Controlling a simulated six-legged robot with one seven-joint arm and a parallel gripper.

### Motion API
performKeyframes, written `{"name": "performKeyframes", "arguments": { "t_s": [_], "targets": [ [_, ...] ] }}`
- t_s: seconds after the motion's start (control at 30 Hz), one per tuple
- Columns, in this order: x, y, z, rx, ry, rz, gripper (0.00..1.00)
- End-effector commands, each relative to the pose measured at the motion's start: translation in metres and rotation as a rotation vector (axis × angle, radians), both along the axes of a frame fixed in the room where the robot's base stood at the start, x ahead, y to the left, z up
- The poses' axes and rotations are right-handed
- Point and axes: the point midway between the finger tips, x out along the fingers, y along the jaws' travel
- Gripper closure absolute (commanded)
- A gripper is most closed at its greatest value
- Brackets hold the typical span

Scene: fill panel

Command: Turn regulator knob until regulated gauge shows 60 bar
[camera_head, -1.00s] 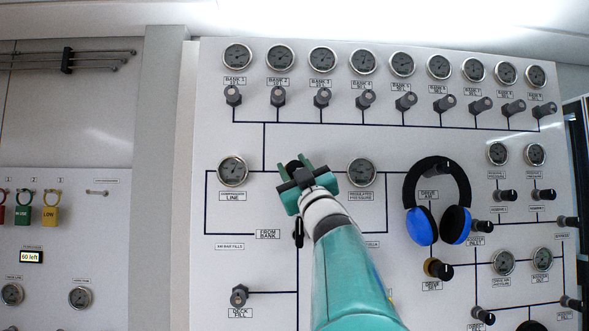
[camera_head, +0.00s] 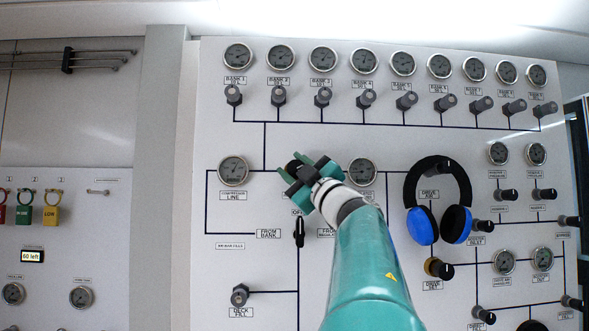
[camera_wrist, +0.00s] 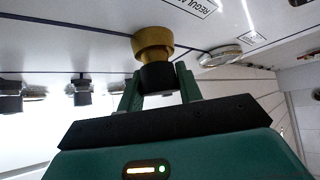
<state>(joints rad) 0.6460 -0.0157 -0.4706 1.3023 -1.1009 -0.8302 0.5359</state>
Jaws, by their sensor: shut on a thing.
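The regulator knob has a black grip (camera_wrist: 158,77) on a brass-coloured base (camera_wrist: 152,43) in the wrist view. My gripper (camera_wrist: 160,84) is shut on the black grip, one green finger on each side. In the head view my gripper (camera_head: 305,170) is at the panel between the compressor line gauge (camera_head: 233,170) and the regulated pressure gauge (camera_head: 363,171), and mostly hides the knob. My arm covers the lower edge of the regulated gauge and its label; its needle is too small to read. A gauge (camera_wrist: 220,55) also shows edge-on in the wrist view.
Bank gauges and valve knobs run along the panel's top. Blue and black headphones (camera_head: 421,224) hang to the right of my arm. A black lever (camera_head: 299,232) is just below my gripper. A deck fill knob (camera_head: 239,295) is lower left.

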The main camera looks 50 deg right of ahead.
Motion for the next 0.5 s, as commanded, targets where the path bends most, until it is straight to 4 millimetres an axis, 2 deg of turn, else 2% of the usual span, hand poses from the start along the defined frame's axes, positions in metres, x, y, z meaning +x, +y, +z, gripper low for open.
{"name": "performKeyframes", "arguments": {
  "t_s": [0.07, 0.1, 0.17, 0.5],
  "targets": [
    [0.0002, 0.0006, 0.0, -0.001, 0.0, 0.002, 0.88],
    [0.0002, 0.0006, 0.0, -0.001, 0.0, 0.002, 0.57],
    [0.0001, 0.0006, 0.0001, -0.001, -0.001, 0.001, 0.45],
    [-0.002, 0.0008, -0.0009, 0.0, -0.001, 0.0, 0.44]
  ]
}}
